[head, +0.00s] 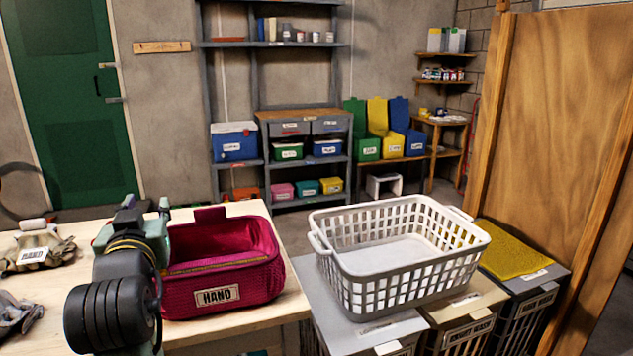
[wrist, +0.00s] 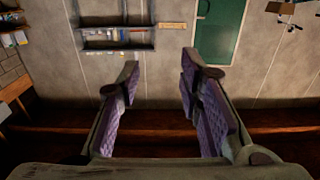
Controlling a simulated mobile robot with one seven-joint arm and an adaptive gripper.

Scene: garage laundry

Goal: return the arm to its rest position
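My arm, dark with pale green parts, rises at the left of the head view, in front of the left part of the magenta basket marked HAND (head: 232,280). My gripper (wrist: 160,76) shows in the wrist view with its two purple-padded fingers well apart. Nothing is held between them; the grey wall shows through the gap. In the head view the fingers cannot be made out clearly. The magenta basket stands on the light wooden table (head: 275,320), and its inside is partly visible and looks empty.
Work gloves (head: 38,248) lie on the table at the left. A white laundry basket (head: 400,265) stands on grey bins to the right. A yellow cloth (head: 512,250) lies beyond it, near a tall wooden panel (head: 545,130). In the wrist view, the green door (wrist: 220,30) and shelves (wrist: 117,30) appear upside down.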

